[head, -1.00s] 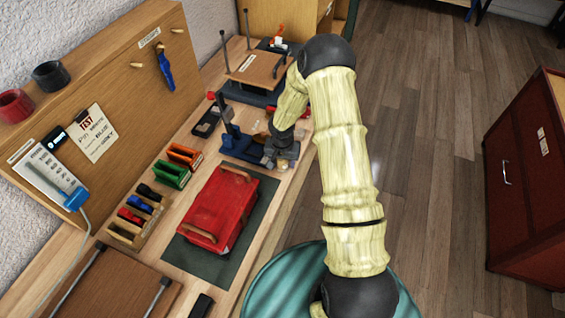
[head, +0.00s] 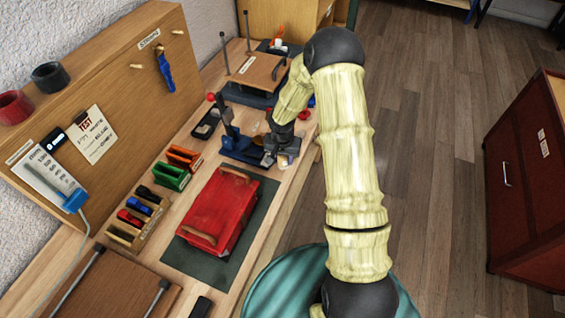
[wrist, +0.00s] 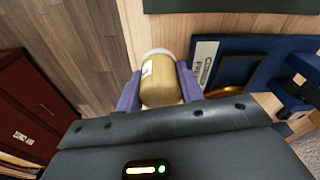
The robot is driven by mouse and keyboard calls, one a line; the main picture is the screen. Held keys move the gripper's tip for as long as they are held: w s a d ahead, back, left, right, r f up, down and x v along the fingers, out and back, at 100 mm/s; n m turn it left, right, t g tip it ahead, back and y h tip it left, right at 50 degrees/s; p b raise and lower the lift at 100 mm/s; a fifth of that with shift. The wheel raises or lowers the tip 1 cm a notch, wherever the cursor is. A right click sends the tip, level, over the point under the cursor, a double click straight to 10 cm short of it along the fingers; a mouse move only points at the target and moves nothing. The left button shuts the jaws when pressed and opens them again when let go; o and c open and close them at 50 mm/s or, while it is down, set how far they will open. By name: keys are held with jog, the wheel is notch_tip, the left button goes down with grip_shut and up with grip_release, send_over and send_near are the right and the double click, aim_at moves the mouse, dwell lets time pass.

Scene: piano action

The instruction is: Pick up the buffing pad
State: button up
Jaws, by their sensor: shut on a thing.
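My gripper (head: 282,158) is above the bench's right side, beside the blue press, in the head view. In the wrist view my gripper (wrist: 158,88) has its two purple fingers shut on a tan, rounded cylinder with a pale far end and a small white label, which looks like the buffing pad (wrist: 160,86). The label's writing is too small to read. In the head view the held thing is too small and covered to make out clearly. I cannot tell how far it is above the bench.
The blue press (head: 240,150) stands close to the left of my gripper; its labelled base (wrist: 215,62) shows in the wrist view. A red case (head: 222,205) lies on a dark mat (head: 190,262). A wooden organiser (head: 125,235) stands to its left. Open floor (head: 430,150) lies right.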

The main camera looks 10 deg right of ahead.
notch_tip(320, 180, up, 7)
jog(key=shift+r+b, duration=0.1)
jog(key=shift+b, duration=0.3)
jog(key=o, duration=0.4)
jog(key=shift+c, duration=1.5)
